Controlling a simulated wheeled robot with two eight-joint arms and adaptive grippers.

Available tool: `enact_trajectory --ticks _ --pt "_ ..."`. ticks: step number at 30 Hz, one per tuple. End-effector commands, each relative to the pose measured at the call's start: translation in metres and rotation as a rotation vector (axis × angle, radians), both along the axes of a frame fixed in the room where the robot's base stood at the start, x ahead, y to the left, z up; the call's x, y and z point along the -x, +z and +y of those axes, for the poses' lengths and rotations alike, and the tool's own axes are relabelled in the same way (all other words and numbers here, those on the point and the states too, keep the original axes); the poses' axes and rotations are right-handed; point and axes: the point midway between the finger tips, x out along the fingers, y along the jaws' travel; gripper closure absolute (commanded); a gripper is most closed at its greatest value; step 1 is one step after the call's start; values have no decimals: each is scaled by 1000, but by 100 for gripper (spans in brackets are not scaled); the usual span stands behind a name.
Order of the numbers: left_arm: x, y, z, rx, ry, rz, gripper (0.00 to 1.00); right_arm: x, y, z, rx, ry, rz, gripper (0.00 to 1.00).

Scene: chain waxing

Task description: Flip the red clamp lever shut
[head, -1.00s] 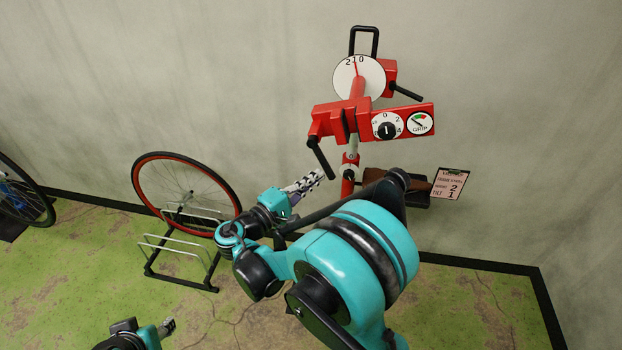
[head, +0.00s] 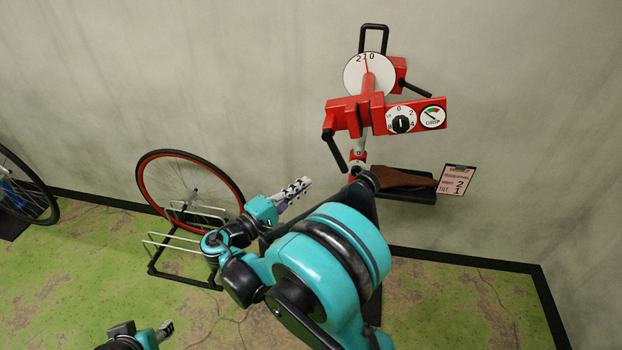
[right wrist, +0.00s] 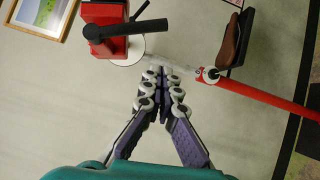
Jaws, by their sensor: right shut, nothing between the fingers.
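The red clamp (head: 355,114) is at the upper right of the head view, on the stand by the wall. The right wrist view shows a black handle (right wrist: 135,28) beside a red block (right wrist: 105,12). My right gripper (head: 305,184) is shut and empty, left of and below the hanging lever, apart from it. Its fingertips (right wrist: 160,78) meet in the right wrist view. My left gripper (head: 167,328) is small at the bottom left.
The clamp carries a numbered knob dial (head: 401,119) and a grip gauge (head: 432,117). A numbered disc (head: 358,75) is behind it. A dark tray (head: 408,195) and a note card (head: 457,180) are lower right. A red-rimmed wheel (head: 140,190) stands in a rack at left.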

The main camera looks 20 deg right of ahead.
Motion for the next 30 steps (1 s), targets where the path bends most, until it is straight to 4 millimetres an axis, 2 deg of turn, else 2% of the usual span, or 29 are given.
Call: enact_trajectory --ticks 6,12,30 --pt "0 12 0 0 0 0 56 18 -9 39 0 1 0 100" --pt "0 15 0 0 0 0 56 27 -15 56 0 0 1 100" --pt "0 15 0 0 0 0 56 29 -17 58 -2 -2 2 100"
